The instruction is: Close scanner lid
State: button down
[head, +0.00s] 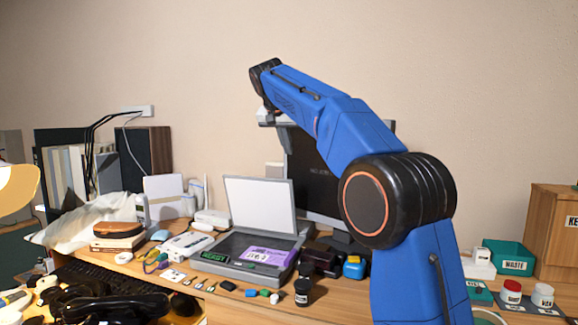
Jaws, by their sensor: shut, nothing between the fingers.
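The scanner (232,270) sits on the desk in the middle of the head view. Its lid (260,205) stands open, nearly upright, hinged at the back with the pale inner face toward me. My gripper (266,116) shows only as a small pale part below the black wrist, high above the lid and near the monitor's top. It is shut and empty, apart from the lid; its fingertips are hard to make out.
A monitor (302,165) stands behind the scanner, partly hidden by my arm. A dark jar (302,291) and several small coloured items lie in front. A white device (188,245) and stacked brown items (117,235) stand to the left. The air above the lid is clear.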

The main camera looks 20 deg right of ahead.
jog(key=shift+w+d+f, duration=0.2)
jog(key=shift+w+f, duration=0.1)
jog(key=shift+f, duration=1.2)
jog(key=shift+w+d+f, duration=0.2)
jog(key=shift+w+f, duration=0.05)
jog(key=shift+f, duration=1.25)
jog(key=shift+w+d+f, duration=0.2)
jog(key=shift+w+f, duration=0.1)
jog(key=shift+f, duration=1.2)
jog(key=shift+a, duration=0.1)
